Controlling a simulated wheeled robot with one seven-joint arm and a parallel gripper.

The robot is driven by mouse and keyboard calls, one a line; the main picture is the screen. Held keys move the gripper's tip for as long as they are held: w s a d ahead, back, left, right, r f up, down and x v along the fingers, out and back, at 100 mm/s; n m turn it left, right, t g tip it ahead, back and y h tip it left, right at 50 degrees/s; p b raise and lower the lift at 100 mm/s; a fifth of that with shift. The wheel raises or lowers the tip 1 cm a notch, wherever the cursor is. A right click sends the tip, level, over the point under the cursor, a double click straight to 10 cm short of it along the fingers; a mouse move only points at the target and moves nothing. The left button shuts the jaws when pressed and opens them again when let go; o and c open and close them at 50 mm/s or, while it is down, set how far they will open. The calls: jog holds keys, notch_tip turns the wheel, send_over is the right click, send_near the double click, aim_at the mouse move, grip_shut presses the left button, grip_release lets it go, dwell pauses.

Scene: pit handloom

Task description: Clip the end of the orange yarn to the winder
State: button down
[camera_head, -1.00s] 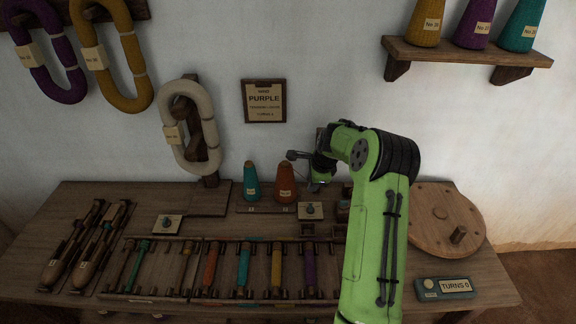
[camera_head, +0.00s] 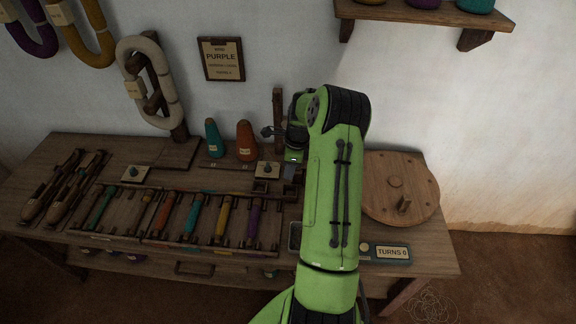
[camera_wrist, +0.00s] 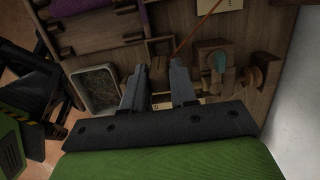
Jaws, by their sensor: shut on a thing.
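My gripper (camera_wrist: 159,70) shows in the wrist view with its fingers near the end of a thin orange yarn (camera_wrist: 205,22). The yarn runs up and right from the fingertips; the held end is too small to make out. A wooden fitting with a teal piece (camera_wrist: 218,62), possibly part of the winder, stands just right of the fingers, apart from them. A large wooden wheel (camera_head: 400,187) with a crank handle lies right of my arm.
A teal cone (camera_head: 213,138) stands beside the orange one. Racks of coloured bobbins (camera_head: 192,213) fill the bench front. A TURNS counter (camera_head: 385,252) sits at the right front. A tray (camera_wrist: 96,90) lies left of the fingers. A shelf (camera_head: 425,14) hangs above right.

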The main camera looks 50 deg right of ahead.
notch_tip(320, 180, down, 8)
jog(key=b, duration=0.4)
jog(key=shift+r+b, duration=0.2)
jog(key=shift+b, duration=0.15)
jog(key=c, duration=0.8)
grip_release()
jog(key=shift+o, duration=0.2)
jog(key=shift+o, duration=1.4)
notch_tip(320, 180, up, 8)
jog(key=p, duration=0.6)
jog(key=shift+r+p, duration=0.2)
jog(key=shift+p, duration=0.1)
jog(key=shift+f, duration=0.15)
